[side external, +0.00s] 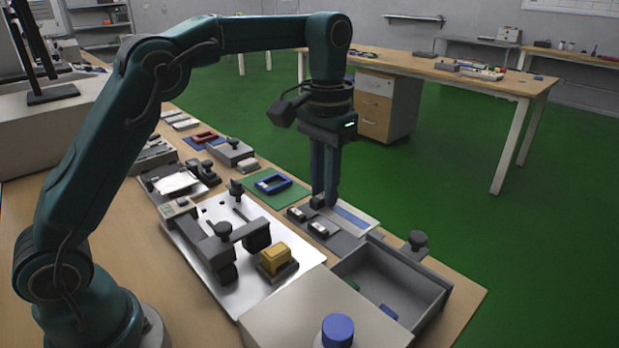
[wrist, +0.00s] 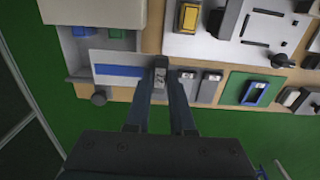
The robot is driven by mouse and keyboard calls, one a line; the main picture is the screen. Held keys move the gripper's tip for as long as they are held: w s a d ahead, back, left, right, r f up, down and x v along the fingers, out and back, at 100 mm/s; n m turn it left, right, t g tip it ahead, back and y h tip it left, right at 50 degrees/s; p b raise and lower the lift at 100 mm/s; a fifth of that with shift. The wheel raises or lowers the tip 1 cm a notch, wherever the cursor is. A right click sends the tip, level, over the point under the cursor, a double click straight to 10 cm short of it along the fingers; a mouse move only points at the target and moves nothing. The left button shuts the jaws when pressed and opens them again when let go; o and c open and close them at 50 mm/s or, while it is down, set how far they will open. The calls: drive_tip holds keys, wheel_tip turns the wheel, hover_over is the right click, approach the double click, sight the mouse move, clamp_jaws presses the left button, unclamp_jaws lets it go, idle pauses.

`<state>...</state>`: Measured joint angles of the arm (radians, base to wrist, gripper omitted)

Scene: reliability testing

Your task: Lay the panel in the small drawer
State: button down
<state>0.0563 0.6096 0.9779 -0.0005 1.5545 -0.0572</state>
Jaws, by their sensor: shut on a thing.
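The panel is a flat white plate with a blue stripe (side external: 354,217); it also shows in the wrist view (wrist: 97,57). My gripper (side external: 322,203) points straight down and is shut at the panel's end nearest the fingers. In the wrist view the fingertips (wrist: 160,78) close around a small grey piece at that end. The panel looks level; its exact height above the bench is unclear. The small drawer is an open grey tray (side external: 432,283), pulled out in front of the panel. In the wrist view the panel overlaps part of the drawer (wrist: 73,50). Inside lie a blue and a green piece.
A beige cabinet body (side external: 300,310) with a blue-capped container (side external: 338,328) adjoins the drawer. A dark knob (side external: 417,240) stands at the drawer's front. Grey modules (side external: 318,229) lie beside my gripper. A white fixture plate with a yellow block (side external: 276,256) is left.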

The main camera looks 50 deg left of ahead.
hover_over(372, 283)
wheel_tip(372, 283, down, 5)
drive_tip(key=shift+f, duration=1.65)
drive_tip(key=shift+f, duration=2.65)
idle(1.4)
drive_tip(key=c, duration=0.7)
unclamp_jaws()
drive_tip(key=shift+r, duration=0.1)
drive_tip(key=shift+r, duration=2.9)
